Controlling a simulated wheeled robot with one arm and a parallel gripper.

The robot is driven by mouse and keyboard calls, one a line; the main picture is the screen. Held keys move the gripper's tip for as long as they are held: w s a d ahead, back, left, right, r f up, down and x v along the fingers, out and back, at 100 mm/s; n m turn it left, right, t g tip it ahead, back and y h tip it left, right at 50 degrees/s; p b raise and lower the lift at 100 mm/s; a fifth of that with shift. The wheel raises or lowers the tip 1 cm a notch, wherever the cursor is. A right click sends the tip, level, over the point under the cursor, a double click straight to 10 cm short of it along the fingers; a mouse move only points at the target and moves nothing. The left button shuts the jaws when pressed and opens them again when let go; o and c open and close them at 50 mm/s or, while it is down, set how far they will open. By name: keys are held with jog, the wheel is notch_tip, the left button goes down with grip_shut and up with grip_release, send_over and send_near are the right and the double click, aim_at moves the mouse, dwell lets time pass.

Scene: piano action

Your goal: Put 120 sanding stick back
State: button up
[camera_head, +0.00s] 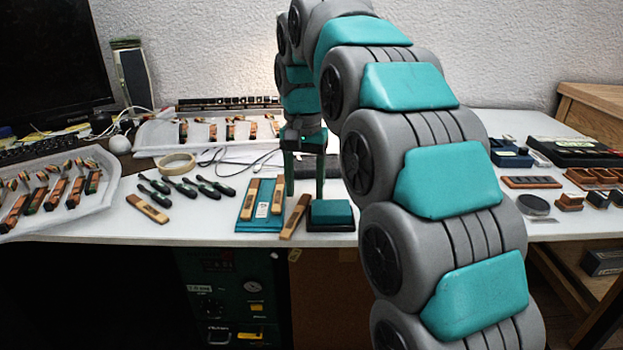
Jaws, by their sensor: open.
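A teal tray (243,225) lies near the table's front edge with two wooden sanding sticks on it, a left one (250,199) and a right one (278,196), and a pale label between them. Another wooden stick (296,216) lies tilted just right of the tray, beside a teal block (331,212) on a dark base. One more stick (148,208) lies apart on the table to the left. The grit marks are too small to read, so I cannot tell which stick is the 120. My gripper (305,192) is open and empty, fingers pointing down, over the area of the tilted stick.
Several dark green-handled tools (185,187) and a tape roll (178,163) lie left of the tray. White trays with piano parts stand at the left (60,190) and back. Small boxes and blocks (533,182) sit at the right. My arm hides the table's middle right.

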jog(key=shift+f, duration=0.4)
grip_shut()
dwell(0.4)
